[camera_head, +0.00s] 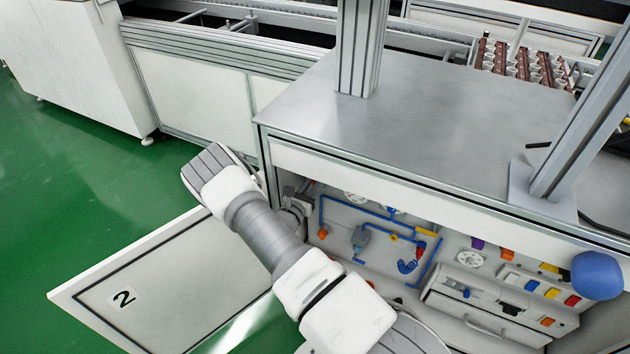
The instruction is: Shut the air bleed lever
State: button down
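An open cabinet under the metal worktop holds a panel with blue air tubing (365,208) and small coloured fittings. A small red lever-like part (421,247) sits on the right of the tubing, above a curled blue piece (408,266). I cannot tell for sure which part is the air bleed lever, or its position. My gripper (306,190) is at the left side of the cabinet opening, left of the tubing and apart from the red part. My own forearm partly hides it, and its fingers are too small to read.
A drawer-like box with a handle (485,322) and coloured switches (553,292) are at the right. A blue ball-shaped knob (597,275) stands out at far right. Green floor is clear at left.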

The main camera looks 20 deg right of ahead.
jog(key=shift+s+m, duration=0.1)
jog(key=shift+m, duration=0.2)
jog(key=s+d+f+m+p, duration=0.1)
jog(key=f+m, duration=0.1)
jog(key=m, duration=0.6)
jog(key=s+d+f+m+p, duration=0.1)
jog(key=s+f+m, duration=0.1)
jog(key=m, duration=0.7)
jog(key=shift+s+d+f+p, duration=0.25)
jog(key=shift+d+f+p, duration=0.05)
jog(key=shift+d+f, duration=0.1)
jog(key=shift+m, duration=0.3)
dwell(0.3)
jog(key=c, duration=0.8)
grip_release()
